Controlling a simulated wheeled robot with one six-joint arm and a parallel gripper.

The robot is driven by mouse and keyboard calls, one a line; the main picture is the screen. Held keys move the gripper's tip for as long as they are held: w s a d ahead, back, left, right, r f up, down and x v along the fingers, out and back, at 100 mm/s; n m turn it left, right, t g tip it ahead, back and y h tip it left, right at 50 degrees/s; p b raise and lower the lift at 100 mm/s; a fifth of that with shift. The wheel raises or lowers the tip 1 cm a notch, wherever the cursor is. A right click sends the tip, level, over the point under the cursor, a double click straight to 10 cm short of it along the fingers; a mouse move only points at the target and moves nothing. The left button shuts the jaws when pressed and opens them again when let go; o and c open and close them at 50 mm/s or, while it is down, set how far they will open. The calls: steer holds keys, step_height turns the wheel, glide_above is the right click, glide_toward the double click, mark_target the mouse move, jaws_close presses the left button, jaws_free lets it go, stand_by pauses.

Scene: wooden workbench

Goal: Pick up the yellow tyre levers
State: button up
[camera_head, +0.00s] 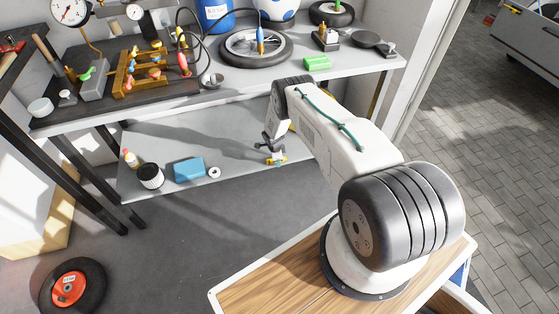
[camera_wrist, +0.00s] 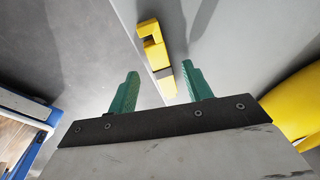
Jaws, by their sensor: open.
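The yellow tyre levers (camera_wrist: 155,52) show in the wrist view, just beyond and between my fingertips. They lie along the front edge of the lower shelf, and their near end reaches down between the green fingers. In the head view they are a small yellow patch (camera_head: 277,160) at the shelf's front edge, partly hidden by my gripper. My gripper (camera_wrist: 160,70) is open, one green finger on each side of the levers, the right finger closer to them. In the head view my gripper (camera_head: 271,143) is small and dark above the levers. Whether a finger touches them cannot be told.
The lower shelf (camera_head: 235,125) also holds a blue box (camera_head: 188,168), a dark jar (camera_head: 150,176) and a white ring (camera_head: 214,172) to the left. The upper bench top (camera_head: 345,72) runs above. A large yellow rounded thing (camera_wrist: 292,105) stands close at the wrist view's right.

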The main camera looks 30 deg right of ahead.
steer(key=shift+f, duration=0.1)
jaws_close()
stand_by(0.3)
